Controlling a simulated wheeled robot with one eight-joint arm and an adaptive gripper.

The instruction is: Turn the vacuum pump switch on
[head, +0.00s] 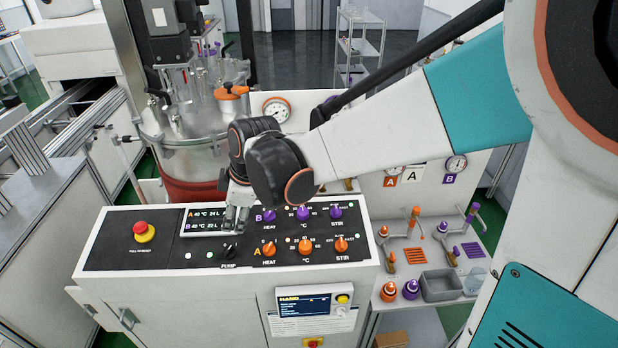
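The vacuum pump switch (229,252) is a small black knob above a "PUMP" label, at the lower middle of the black control panel (160,252) in the head view. My gripper (236,225) points down over the panel, just above and behind the switch in the picture. Its fingers are small and partly merged with the display behind them, so I cannot tell how far apart they are or whether they touch anything. The switch looks clear of the fingers. Its exact setting is too small to read.
A red emergency button (144,231) is at the panel's left. Purple knobs (303,213) and orange knobs (305,246) stand to the right of the switch. A lit display (195,227) lies behind my fingers. A steel vessel (190,130) stands behind the panel.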

